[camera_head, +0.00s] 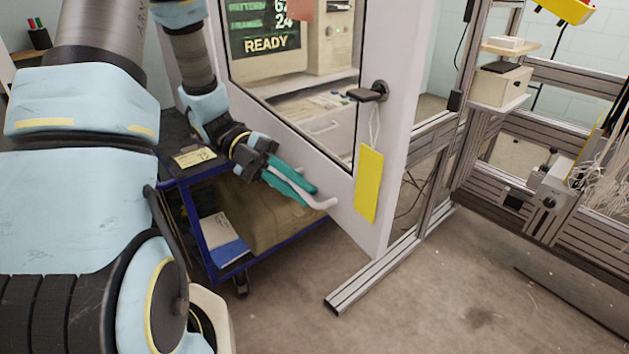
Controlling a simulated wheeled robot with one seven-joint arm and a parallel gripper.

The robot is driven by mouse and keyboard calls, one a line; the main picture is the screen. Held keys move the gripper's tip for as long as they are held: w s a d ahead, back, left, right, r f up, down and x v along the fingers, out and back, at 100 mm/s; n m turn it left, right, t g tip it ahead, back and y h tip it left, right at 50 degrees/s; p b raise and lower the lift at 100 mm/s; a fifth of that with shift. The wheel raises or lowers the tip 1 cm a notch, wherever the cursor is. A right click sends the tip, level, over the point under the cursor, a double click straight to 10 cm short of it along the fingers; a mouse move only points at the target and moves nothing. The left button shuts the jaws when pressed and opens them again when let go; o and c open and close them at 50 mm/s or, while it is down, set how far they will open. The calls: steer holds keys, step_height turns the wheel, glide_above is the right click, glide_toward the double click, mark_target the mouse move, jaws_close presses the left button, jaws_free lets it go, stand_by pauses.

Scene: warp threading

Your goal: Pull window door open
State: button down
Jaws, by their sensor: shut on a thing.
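The window door (390,150) is a white-framed glass panel in the middle of the view. A dark handle (374,92) sits on its right upright, and a yellow tag (369,184) hangs below the handle on a pale cord. My gripper (300,191) has teal fingers and is in front of the door's lower rail, low and left of the handle. Its fingers are shut on a pale curved rod (322,204), whose bent end sticks out to the right. The grip is partly hidden between the fingers. The gripper is apart from the dark handle. I cannot tell whether the rod touches the door.
A blue-framed cart (235,262) with a brown box stands under my arm. A metal profile frame (375,272) runs along the floor beside the door, and a larger metal rig (530,180) stands at right. A READY screen (266,44) shows through the glass. The front floor is clear.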

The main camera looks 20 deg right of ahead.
stand_by(0.3)
steer(key=c, duration=0.9)
jaws_free()
steer(key=shift+w, duration=0.15)
steer(key=b+v, duration=0.2)
steer(key=v, duration=0.8)
steer(key=shift+w+a+r, duration=0.15)
steer(key=shift+w+a, duration=0.05)
steer(key=shift+w, duration=0.05)
steer(key=shift+s+a, duration=0.1)
